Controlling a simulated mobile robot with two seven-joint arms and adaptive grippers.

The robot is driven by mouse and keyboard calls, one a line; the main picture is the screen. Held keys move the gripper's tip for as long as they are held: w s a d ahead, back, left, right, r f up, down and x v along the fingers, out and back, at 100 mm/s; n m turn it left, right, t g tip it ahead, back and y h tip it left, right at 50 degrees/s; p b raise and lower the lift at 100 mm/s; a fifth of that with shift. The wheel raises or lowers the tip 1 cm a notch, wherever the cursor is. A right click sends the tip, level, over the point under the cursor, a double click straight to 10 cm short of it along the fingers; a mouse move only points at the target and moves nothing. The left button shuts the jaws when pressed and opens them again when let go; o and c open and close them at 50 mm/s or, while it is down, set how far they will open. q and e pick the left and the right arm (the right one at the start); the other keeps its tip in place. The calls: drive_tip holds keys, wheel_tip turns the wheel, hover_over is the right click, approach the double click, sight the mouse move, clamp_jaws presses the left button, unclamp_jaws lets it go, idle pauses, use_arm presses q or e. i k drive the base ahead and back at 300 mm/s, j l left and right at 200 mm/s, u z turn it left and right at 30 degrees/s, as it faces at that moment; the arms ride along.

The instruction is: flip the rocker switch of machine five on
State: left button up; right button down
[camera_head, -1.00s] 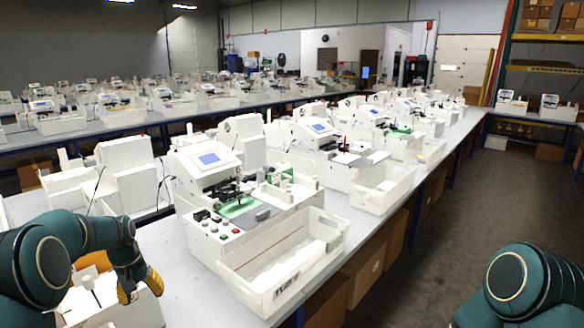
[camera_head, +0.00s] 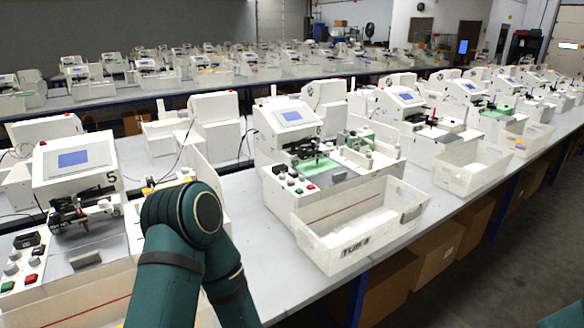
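Machine five (camera_head: 75,172) is a white pen plotter at the left, with a tilted blue screen and a "5" beside it. Its front panel holds a dark block (camera_head: 27,241) that may be the rocker switch, plus grey knobs and a green and a red button (camera_head: 32,279). The switch's position is too small to tell. My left arm's teal links rise from the bottom edge just right of machine five, bent at a large joint. My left gripper is not visible. Only a teal sliver of my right arm shows at the bottom right corner; its gripper is out of view.
A similar plotter (camera_head: 290,117) stands right of my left arm, with a labelled white tub (camera_head: 352,250) before it. More plotters and tubs line the table to the right. Bare tabletop (camera_head: 262,235) shows between my arm and the tub. Cardboard boxes (camera_head: 437,258) sit below.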

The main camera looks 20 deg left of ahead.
sight(38, 250)
drive_tip(key=k+j+u, duration=0.1)
drive_tip(key=u, duration=0.45)
drive_tip(key=k+j+u, duration=0.2)
drive_tip(key=j+u, duration=0.15)
drive_tip(key=j, duration=0.25)
drive_tip(key=j+u, duration=0.2)
drive_tip(key=k+j, duration=0.1)
drive_tip(key=j, duration=0.35)
drive_tip(key=k+j, duration=0.1)
drive_tip(key=j, duration=0.3)
drive_tip(key=k+j+u, duration=0.1)
drive_tip(key=j, duration=0.35)
drive_tip(key=k+j, duration=0.1)
drive_tip(key=j, duration=0.3)
